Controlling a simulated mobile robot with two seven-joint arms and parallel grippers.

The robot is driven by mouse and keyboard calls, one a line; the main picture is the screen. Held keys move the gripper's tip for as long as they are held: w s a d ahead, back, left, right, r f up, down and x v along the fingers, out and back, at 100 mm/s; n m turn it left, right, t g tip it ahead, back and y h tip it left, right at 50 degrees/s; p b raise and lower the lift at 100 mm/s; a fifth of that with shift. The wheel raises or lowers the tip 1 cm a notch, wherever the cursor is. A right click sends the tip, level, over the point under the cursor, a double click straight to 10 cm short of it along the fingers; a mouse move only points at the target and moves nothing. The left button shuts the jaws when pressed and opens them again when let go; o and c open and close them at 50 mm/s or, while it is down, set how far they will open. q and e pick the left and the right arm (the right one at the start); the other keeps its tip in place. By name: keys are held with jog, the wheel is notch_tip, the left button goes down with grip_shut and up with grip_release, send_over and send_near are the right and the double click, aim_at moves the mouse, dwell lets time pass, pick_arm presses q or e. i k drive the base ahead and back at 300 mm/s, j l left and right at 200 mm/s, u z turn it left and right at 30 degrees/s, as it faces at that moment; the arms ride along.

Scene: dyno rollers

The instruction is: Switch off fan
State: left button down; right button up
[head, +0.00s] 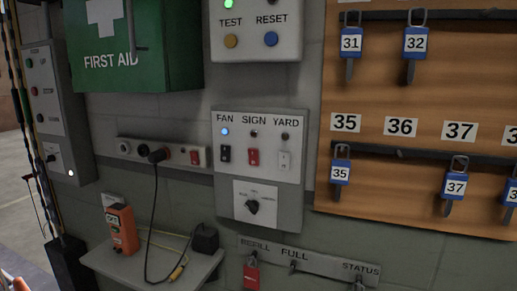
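A grey switch panel (233,172) is on the wall near the middle of the head view. Under its FAN label (224,119) a small blue light (225,132) is lit. Below that light is the black fan switch (225,154); I cannot tell which way it is set. A red switch (254,157) is under SIGN and a white switch (285,161) is under YARD. The lamps above those two look dark.
A rotary knob (252,206) is below the switches. A TEST/RESET box (255,55) is above. A wooden key board (420,125) is at right. A green first aid box (130,60) is at upper left. A small shelf (130,266) holds an orange device (121,229) and a cable.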

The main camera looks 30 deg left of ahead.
aim_at(225, 156)
jog(key=u, duration=1.3)
